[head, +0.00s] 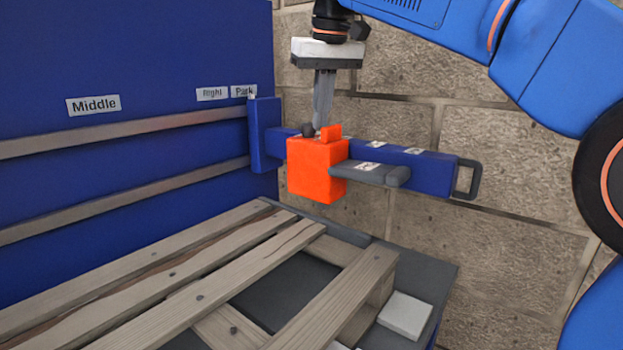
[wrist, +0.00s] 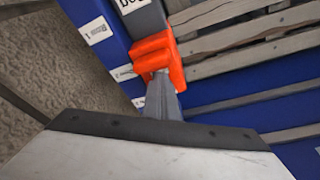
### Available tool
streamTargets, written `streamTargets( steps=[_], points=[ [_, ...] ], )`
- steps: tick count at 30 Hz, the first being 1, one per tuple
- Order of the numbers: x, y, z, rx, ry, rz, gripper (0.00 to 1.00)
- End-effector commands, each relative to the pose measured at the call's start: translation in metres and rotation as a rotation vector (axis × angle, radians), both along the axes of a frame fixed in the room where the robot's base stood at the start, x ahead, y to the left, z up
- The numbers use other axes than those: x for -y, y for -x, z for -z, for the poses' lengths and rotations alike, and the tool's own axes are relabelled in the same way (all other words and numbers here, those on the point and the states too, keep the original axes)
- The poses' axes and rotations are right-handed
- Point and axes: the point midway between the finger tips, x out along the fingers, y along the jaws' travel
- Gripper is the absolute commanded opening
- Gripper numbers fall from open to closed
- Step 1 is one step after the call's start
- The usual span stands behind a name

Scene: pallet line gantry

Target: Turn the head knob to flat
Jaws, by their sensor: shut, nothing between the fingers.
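The orange head (head: 316,172) sits on a blue cross beam (head: 410,160) in front of the brick wall. A small orange raised tab (head: 331,132), which looks like the head knob, stands on its top.
A grey bar (head: 365,174) sticks out from the head's right side. A blue panel (head: 150,60) with two rails and labels Middle, Right and Park stands at left. A wooden pallet (head: 160,270) lies below. A black handle (head: 468,180) ends the beam.

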Motion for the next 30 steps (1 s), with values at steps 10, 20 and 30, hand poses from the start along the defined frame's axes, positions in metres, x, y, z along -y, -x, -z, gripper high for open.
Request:
streamTargets(
  steps=[10, 20, 30],
  points=[
    [-0.004, 0.004, 0.000, 0.001, 0.000, 0.000, 0.00],
    [-0.010, 0.007, 0.000, 0.001, 0.000, -0.001, 0.00],
    [-0.006, 0.014, -0.001, 0.001, 0.000, -0.001, 0.00]
  ],
)
